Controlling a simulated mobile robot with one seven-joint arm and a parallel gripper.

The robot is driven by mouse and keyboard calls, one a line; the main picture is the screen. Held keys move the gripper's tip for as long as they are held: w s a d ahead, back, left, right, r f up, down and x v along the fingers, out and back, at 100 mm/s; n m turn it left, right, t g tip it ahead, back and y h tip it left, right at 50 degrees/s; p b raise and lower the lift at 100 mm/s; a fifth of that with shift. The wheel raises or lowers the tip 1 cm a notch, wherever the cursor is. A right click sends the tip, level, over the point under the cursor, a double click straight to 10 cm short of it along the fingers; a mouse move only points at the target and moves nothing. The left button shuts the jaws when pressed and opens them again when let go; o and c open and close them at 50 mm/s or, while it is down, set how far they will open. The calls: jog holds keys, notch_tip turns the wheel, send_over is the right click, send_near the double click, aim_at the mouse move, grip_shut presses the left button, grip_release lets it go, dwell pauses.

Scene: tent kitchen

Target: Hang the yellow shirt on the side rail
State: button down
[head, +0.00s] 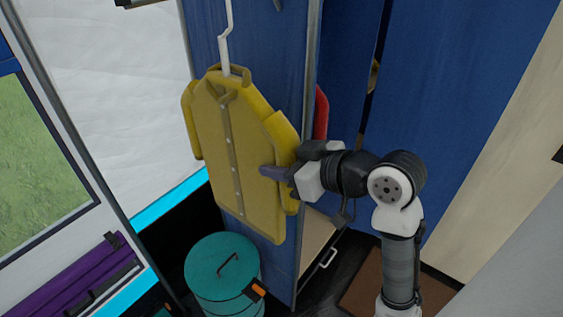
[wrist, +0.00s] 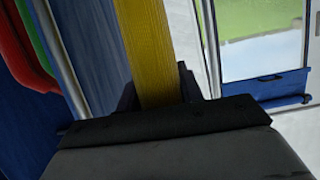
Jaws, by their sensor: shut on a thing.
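The yellow shirt (head: 232,150) hangs upright on a pale hanger (head: 225,55) in front of a blue panel. The hanger's upper end runs out of the top of the head view, so what it hangs from is hidden. My gripper (head: 275,172) is at the shirt's right side, at mid-height, shut on its edge. In the wrist view a strip of the yellow shirt (wrist: 155,50) stands between the two fingers of my gripper (wrist: 158,90). I cannot make out the side rail for certain.
The blue cabinet (head: 345,70) stands behind the shirt, with a red garment (head: 321,112) at its edge. Red and green garments (wrist: 30,45) show in the wrist view. A teal drum (head: 222,270) stands below the shirt. A purple roll (head: 85,280) lies at lower left.

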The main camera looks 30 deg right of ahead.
jog(key=c, duration=0.8)
grip_release()
jog(key=shift+c, duration=0.2)
jog(key=shift+s, duration=0.1)
jog(key=b+v, duration=0.3)
jog(key=v, duration=1)
jog(key=shift+s, duration=0.35)
jog(key=shift+d+r, duration=0.1)
